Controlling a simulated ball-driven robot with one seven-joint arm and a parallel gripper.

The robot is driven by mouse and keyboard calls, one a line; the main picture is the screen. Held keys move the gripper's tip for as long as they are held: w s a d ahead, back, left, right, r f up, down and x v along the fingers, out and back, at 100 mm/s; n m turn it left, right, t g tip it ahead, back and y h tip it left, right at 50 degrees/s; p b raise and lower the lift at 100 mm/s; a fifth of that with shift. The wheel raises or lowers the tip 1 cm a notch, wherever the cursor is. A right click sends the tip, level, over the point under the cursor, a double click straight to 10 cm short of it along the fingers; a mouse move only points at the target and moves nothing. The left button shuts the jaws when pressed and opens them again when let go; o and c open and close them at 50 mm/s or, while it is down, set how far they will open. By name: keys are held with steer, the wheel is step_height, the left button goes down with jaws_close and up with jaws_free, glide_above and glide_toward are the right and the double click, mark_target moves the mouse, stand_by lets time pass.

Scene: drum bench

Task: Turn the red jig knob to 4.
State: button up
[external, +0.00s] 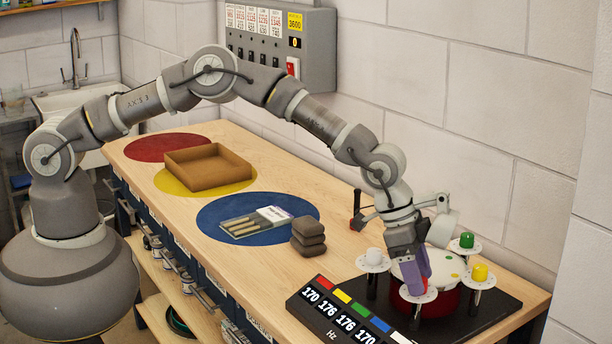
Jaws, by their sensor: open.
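The jig stands on a black base (505,306) at the bench's right end, around a red drum with a pale top (443,262). White dial discs with knobs stand around it: a white knob (374,255), a green knob (467,240) and a yellow knob (480,271). The front dial disc (429,296) is partly covered by my gripper (414,288). My gripper is open and points down there, its purple fingers over the disc. The red knob does not show; my fingers hide the middle of that disc. The dial marks are too small to read.
A display (345,310) with coloured strips reads 170, 176, 176, 170 Hz in front of the jig. Dark stacked blocks (308,235), a blue mat (217,213) with a tool pack (257,222) and an open brown box (208,167) lie left. A wall panel (322,55) hangs behind.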

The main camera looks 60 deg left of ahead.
steer(key=c, duration=1)
steer(key=shift+c, duration=0.2)
steer(key=m, duration=0.2)
steer(key=m+g, duration=0.1)
steer(key=shift+w+m+g+h+p, duration=0.15)
steer(key=shift+m+g+h+p, duration=0.15)
steer(key=shift+m, duration=0.1)
steer(key=m+g, duration=0.1)
steer(key=m, duration=0.3)
steer(key=shift+w+m+g, duration=0.1)
steer(key=shift+m+g, duration=0.3)
steer(key=o, duration=1)
steer(key=shift+o, duration=0.2)
